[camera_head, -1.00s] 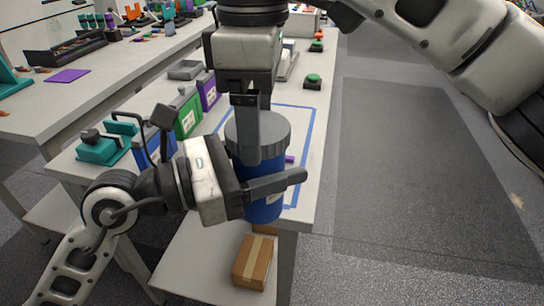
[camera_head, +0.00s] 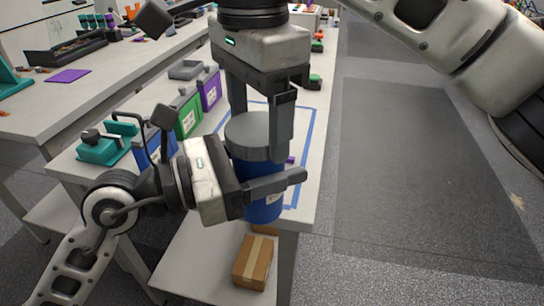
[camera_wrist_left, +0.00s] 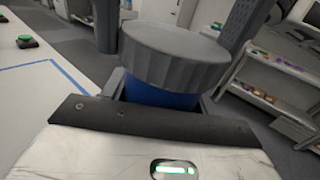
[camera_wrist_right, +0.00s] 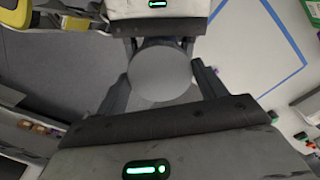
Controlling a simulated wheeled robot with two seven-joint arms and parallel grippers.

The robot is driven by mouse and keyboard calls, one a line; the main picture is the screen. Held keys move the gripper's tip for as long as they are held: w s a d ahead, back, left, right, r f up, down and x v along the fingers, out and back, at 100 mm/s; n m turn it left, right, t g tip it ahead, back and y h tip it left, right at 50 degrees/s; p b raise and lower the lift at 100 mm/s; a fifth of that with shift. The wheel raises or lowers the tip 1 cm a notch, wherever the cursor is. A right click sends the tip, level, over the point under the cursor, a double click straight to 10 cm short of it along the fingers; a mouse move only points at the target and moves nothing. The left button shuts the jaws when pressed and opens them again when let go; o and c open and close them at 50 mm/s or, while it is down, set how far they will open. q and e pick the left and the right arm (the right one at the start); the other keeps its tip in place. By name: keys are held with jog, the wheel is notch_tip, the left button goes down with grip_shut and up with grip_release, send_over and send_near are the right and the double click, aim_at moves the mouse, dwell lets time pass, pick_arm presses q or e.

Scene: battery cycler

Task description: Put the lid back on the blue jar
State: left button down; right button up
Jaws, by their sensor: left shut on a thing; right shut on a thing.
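The blue jar (camera_head: 262,208) stands upright at the front of the table, and its blue side also shows in the left wrist view (camera_wrist_left: 160,95). The grey lid (camera_head: 252,132) sits on top of the jar; it also shows in the left wrist view (camera_wrist_left: 172,52) and from above in the right wrist view (camera_wrist_right: 160,72). My left gripper (camera_head: 268,185) is shut around the jar's body from the left. My right gripper (camera_head: 264,140) comes down from above, with its fingers on either side of the lid, shut on it. Whether the lid is fully seated cannot be told.
Blue (camera_head: 158,146), green (camera_head: 187,112) and purple (camera_head: 209,90) containers stand left of the jar, beside a teal fixture (camera_head: 100,148). Blue tape (camera_head: 309,135) outlines an area on the table. A cardboard box (camera_head: 253,262) lies on the shelf below. Open floor lies right.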

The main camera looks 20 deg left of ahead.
jog(key=o, duration=1.2)
jog(key=shift+r, duration=0.1)
notch_tip(320, 180, up, 12)
jog(key=shift+f, duration=0.1)
